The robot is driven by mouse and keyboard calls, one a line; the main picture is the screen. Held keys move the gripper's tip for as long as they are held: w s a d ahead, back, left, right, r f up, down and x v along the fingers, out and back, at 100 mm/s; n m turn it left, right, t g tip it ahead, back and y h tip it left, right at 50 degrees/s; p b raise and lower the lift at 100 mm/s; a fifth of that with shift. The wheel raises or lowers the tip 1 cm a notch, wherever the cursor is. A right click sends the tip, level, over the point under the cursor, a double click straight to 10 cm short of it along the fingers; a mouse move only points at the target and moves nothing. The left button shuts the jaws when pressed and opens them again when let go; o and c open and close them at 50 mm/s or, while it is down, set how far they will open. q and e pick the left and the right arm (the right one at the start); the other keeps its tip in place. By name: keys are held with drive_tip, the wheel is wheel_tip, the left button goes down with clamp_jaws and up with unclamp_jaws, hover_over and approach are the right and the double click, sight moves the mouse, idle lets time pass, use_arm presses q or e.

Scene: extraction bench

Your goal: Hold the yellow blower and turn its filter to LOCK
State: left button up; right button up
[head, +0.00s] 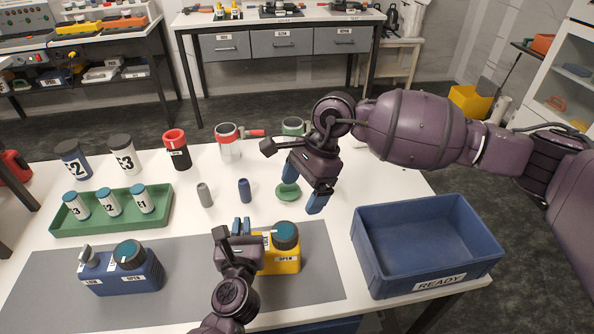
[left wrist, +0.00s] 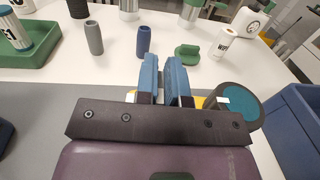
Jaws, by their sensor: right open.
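The yellow blower (head: 285,266) stands on the grey mat, with an OPEN label on its front. Its round dark filter with a teal top (head: 286,234) sits on its right part; it also shows in the left wrist view (left wrist: 240,103). My left gripper (head: 241,224) is at the blower's left end, its blue fingers close together, apparently shut on the grip, which they mostly hide. These fingers also show in the left wrist view (left wrist: 165,70). My right gripper (head: 303,190) is open and empty, above and behind the filter, with its fingers pointing down.
A blue blower (head: 128,278) stands on the mat (head: 197,262) at left. A green tray (head: 70,226) holds three canisters. A blue READY bin (head: 437,262) is at right. Small grey (head: 205,195) and blue (head: 244,190) cylinders and a green piece (head: 288,192) stand behind.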

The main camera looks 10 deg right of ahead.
use_arm(q)
drive_tip(key=o, duration=0.5)
drive_tip(key=shift+s+a+f, duration=0.1)
drive_tip(key=shift+a+f, duration=0.05)
drive_tip(key=shift+f, duration=0.2)
drive_tip(key=shift+o, duration=0.2)
